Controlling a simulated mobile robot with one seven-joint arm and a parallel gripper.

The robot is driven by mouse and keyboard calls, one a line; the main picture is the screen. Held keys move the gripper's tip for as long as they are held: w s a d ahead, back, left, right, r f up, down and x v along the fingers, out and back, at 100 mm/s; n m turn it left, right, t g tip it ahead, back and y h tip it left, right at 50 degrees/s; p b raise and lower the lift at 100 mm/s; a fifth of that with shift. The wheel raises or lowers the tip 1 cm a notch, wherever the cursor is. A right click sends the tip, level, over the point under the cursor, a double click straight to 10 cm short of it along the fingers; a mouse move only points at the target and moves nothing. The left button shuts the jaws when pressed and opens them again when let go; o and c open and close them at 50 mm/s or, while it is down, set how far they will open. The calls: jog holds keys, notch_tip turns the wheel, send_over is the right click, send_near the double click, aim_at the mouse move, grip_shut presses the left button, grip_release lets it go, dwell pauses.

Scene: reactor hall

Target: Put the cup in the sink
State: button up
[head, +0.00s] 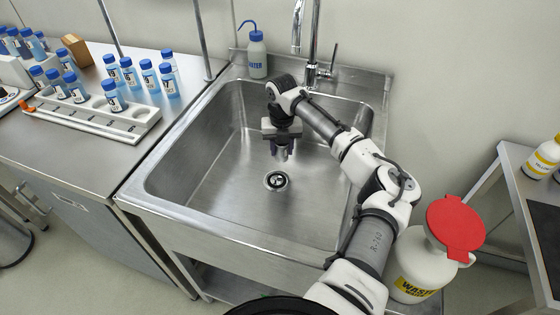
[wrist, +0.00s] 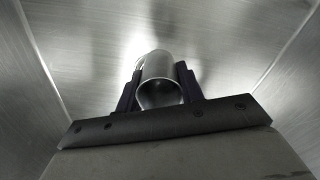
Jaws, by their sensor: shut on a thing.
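A grey metal cup (wrist: 160,68) with a handle on its left side sits between the two dark fingers in the wrist view. My gripper (wrist: 160,82) is shut on it, with the cup's opening facing the wrist camera. In the head view my gripper (head: 282,152) points down inside the steel sink (head: 225,195), above the basin floor and behind the drain. The cup is hard to make out there between the fingers. The wrist view shows bare steel basin (wrist: 85,50) around the cup; I cannot tell whether the cup touches the floor.
A tap (head: 312,60) and a blue-capped wash bottle (head: 257,55) stand at the sink's back edge. A rack (head: 95,118) with several blue-capped bottles is on the left counter. A white waste container (head: 415,268) with a red lid stands at right. The basin floor is otherwise clear.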

aim_at(282, 159)
jog(key=shift+f+p, duration=0.45)
jog(key=shift+f, duration=2.15)
jog(key=o, duration=1)
jog(key=shift+r+b, duration=0.9)
jog(key=shift+r, duration=3)
